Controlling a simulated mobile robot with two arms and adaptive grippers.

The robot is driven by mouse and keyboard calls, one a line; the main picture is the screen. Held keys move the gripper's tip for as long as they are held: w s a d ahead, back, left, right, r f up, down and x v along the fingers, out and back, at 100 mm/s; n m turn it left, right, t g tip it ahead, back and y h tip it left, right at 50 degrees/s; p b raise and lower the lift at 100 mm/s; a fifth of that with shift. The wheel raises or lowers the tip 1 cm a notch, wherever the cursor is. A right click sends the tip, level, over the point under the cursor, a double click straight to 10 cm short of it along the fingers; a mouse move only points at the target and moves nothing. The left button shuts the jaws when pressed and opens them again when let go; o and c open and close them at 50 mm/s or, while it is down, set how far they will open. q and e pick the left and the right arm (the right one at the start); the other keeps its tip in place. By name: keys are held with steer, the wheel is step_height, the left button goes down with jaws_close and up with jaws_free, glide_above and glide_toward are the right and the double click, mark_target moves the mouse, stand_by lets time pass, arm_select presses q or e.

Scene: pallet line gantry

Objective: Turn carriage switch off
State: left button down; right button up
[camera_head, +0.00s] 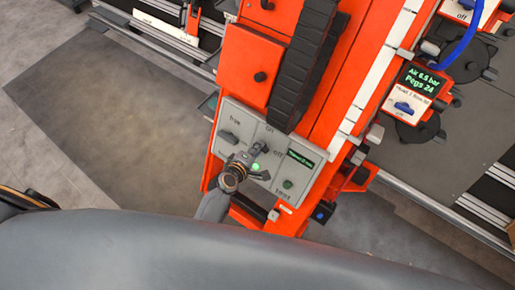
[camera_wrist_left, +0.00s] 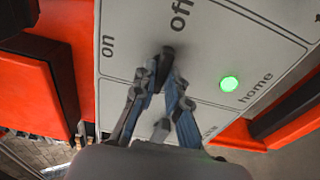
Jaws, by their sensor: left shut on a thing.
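The carriage switch, a dark knob (camera_head: 264,143), sits on a grey control panel (camera_head: 233,118) between the labels "on" and "off". My left gripper (camera_head: 256,153) reaches the panel from below and is shut on the switch. In the left wrist view the fingertips (camera_wrist_left: 161,76) pinch the dark switch (camera_wrist_left: 167,52), just below the word "off". The word "on" is to the left. The fingers hide part of the switch, so its exact setting is hard to tell. My right gripper is not in view.
A lit green button (camera_wrist_left: 229,83) is close to the right of the fingers, near "home". Another dark knob (camera_head: 229,137), a small display (camera_head: 300,160) and a "test" button (camera_head: 288,184) share the panel. A black cable chain (camera_head: 303,60) runs just above it on the orange gantry.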

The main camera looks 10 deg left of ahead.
arm_select(q)
steer(key=c, duration=1.4)
jaws_free()
steer(key=shift+o, duration=0.2)
steer(key=v, duration=1.2)
